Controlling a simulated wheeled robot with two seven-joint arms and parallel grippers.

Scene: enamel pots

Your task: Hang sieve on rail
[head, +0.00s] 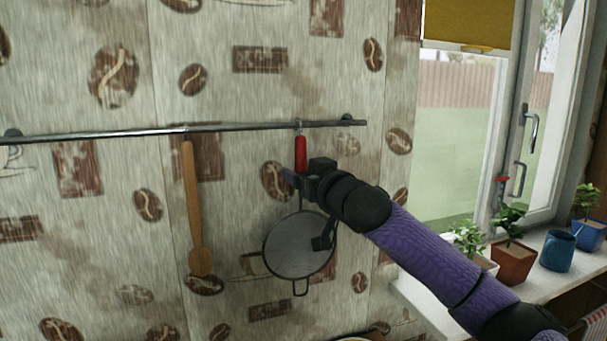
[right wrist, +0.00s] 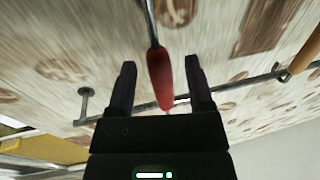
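The sieve (head: 288,255) has a round grey mesh bowl and a red handle (head: 300,153). It hangs bowl down against the wall, with the handle's top end at the metal rail (head: 240,128). My right gripper (head: 297,178) is beside the lower handle in the head view. In the right wrist view the red handle (right wrist: 160,78) lies between the two spread fingers (right wrist: 160,92), with a gap on each side. The rail (right wrist: 235,92) passes behind the handle's end there. A dark part of my arm covers some of the bowl's right edge. My left gripper is not in view.
A wooden spatula (head: 193,200) hangs on the rail to the left of the sieve. The wall between spatula and sieve is free.

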